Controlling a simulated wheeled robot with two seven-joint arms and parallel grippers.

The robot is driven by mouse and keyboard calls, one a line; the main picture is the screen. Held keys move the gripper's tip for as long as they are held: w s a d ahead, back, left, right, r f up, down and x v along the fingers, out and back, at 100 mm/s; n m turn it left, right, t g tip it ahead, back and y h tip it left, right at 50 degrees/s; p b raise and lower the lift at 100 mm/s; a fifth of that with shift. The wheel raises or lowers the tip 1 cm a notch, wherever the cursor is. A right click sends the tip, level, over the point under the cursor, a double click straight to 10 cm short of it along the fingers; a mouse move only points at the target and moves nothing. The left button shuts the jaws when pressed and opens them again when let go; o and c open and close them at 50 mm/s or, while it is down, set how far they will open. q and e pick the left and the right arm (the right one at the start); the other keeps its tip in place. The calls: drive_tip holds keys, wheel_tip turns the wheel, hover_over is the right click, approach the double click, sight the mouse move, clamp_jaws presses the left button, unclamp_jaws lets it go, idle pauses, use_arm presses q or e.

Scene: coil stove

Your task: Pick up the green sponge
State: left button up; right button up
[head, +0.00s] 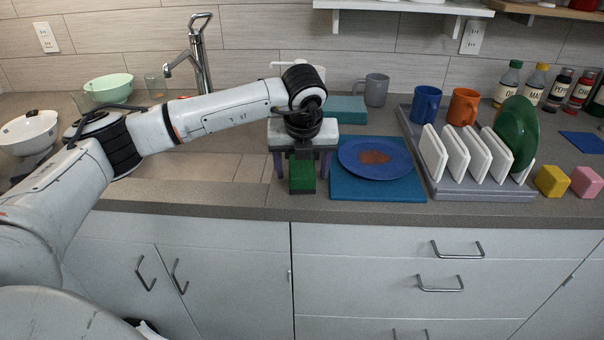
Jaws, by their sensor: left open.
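The green sponge (302,184) lies on the counter near its front edge, left of a blue plate. My left gripper (302,166) points down over it and is open. Its fingers appear to be on either side of the sponge, one left and one right. Whether they touch it I cannot tell. The gripper body hides the back part of the sponge. My right gripper is not in view.
A blue plate (352,150) with a brown stain lies on a blue mat (380,192) close to the right of my gripper. A grey dish rack (480,193) with white plates stands further right. The sink (215,175) is left. A grey mug (376,91) stands behind.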

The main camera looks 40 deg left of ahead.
sight(302, 165)
use_arm(q)
drive_tip(key=c, duration=1.1)
drive_tip(key=shift+r, duration=0.1)
drive_tip(key=shift+r+p, duration=0.3)
drive_tip(key=shift+p, duration=0.15)
wheel_tip(302, 165, up, 10)
drive_tip(key=shift+f+b, duration=0.1)
drive_tip(key=shift+b, duration=0.5)
